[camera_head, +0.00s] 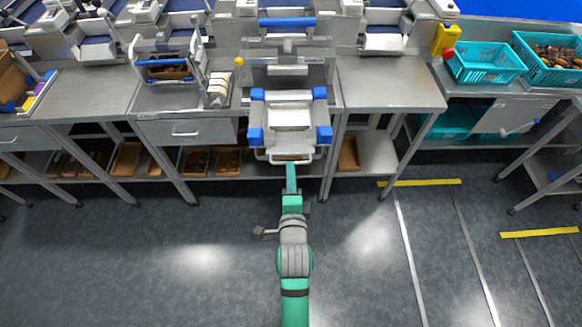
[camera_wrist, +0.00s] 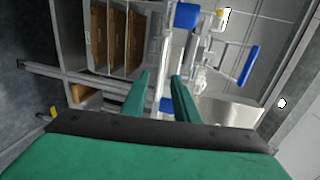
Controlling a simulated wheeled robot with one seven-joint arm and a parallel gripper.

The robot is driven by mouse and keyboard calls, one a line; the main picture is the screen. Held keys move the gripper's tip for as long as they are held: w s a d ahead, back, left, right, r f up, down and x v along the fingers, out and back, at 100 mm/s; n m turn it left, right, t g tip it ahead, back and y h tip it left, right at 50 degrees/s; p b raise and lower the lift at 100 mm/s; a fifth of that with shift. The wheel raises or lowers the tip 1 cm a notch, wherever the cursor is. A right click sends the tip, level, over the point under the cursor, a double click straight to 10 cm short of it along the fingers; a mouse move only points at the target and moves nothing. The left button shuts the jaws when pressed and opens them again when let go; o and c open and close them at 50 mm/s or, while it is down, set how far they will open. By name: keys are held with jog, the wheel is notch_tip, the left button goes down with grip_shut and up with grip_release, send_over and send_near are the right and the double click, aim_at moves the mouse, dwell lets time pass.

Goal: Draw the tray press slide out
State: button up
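The tray press (camera_head: 290,75) stands on a steel bench, with blue blocks at the corners of its slide (camera_head: 291,116). A pale bar handle (camera_head: 276,160) runs along the slide's front edge. My gripper (camera_head: 291,168) is at this handle, in front of the press; in the head view its fingers look nearly in line with the bar. In the wrist view my gripper (camera_wrist: 160,76) has its two green fingers apart, with a clear gap. The pale handle bar (camera_wrist: 164,55) shows beyond and between the fingertips. I cannot tell whether either finger touches it.
Steel benches with drawers (camera_head: 187,133) run on both sides. A lower shelf holds brown trays (camera_head: 126,158), also seen in the wrist view (camera_wrist: 117,35). Teal crates (camera_head: 487,64) stand at the right. The floor in front is clear, with yellow marking strips (camera_head: 420,183).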

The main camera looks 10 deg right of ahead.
jog(key=v, duration=0.6)
jog(key=shift+s, duration=0.25)
jog(key=shift+a, duration=0.1)
jog(key=s+a+f+n+y, duration=0.1)
jog(key=s+a+n, duration=0.2)
jog(key=s+n, duration=0.7)
jog(key=s+a+f+n+y, duration=0.1)
jog(key=s+a+n, duration=0.3)
jog(key=s+n, duration=0.5)
jog(key=s+f, duration=0.1)
jog(key=s, duration=0.5)
jog(key=shift+s+a+n, duration=0.25)
jog(key=shift+n, duration=0.15)
